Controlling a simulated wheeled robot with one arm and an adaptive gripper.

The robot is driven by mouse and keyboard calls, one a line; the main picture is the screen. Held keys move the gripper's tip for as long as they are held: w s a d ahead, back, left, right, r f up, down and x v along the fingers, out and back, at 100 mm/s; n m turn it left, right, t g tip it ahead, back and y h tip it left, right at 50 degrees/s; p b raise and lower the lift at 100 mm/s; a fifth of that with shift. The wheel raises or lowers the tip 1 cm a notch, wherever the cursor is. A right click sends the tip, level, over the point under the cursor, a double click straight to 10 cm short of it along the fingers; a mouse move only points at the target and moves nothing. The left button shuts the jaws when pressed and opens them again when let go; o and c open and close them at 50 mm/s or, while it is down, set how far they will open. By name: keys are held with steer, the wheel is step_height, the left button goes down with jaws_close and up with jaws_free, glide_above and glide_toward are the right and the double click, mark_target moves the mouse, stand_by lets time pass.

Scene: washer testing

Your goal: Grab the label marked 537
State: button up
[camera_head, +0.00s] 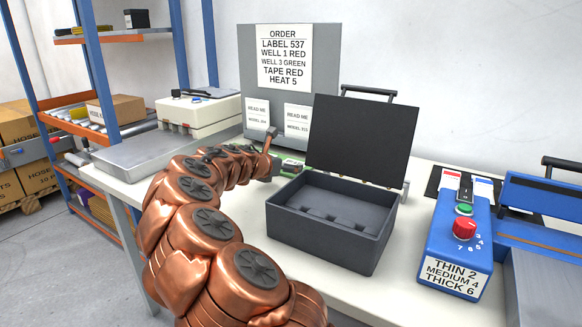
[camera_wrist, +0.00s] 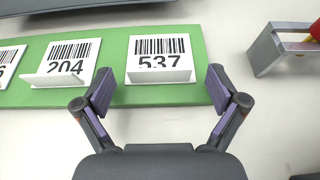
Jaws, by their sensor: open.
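The label marked 537 (camera_wrist: 160,57) is a white tag with a barcode. It stands at the right end of a green strip (camera_wrist: 115,88) in the wrist view. My gripper (camera_wrist: 159,93) is open, with one finger on each side of the label's lower edge, and nothing is between the fingers but the label's near part. Whether the fingers touch it cannot be told. The label marked 204 (camera_wrist: 70,65) sits to its left on the strip. In the head view the green strip (camera_head: 290,164) is partly hidden by my copper arm, and the 537 label cannot be read there.
An open dark case (camera_head: 332,220) stands right of my arm. A blue control box (camera_head: 455,245) with a red knob is further right. An order board (camera_head: 284,57) stands behind. A metal bracket (camera_wrist: 282,50) lies right of the strip. Another partly cut-off label is at the left.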

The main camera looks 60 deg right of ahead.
steer(key=c, duration=0.9)
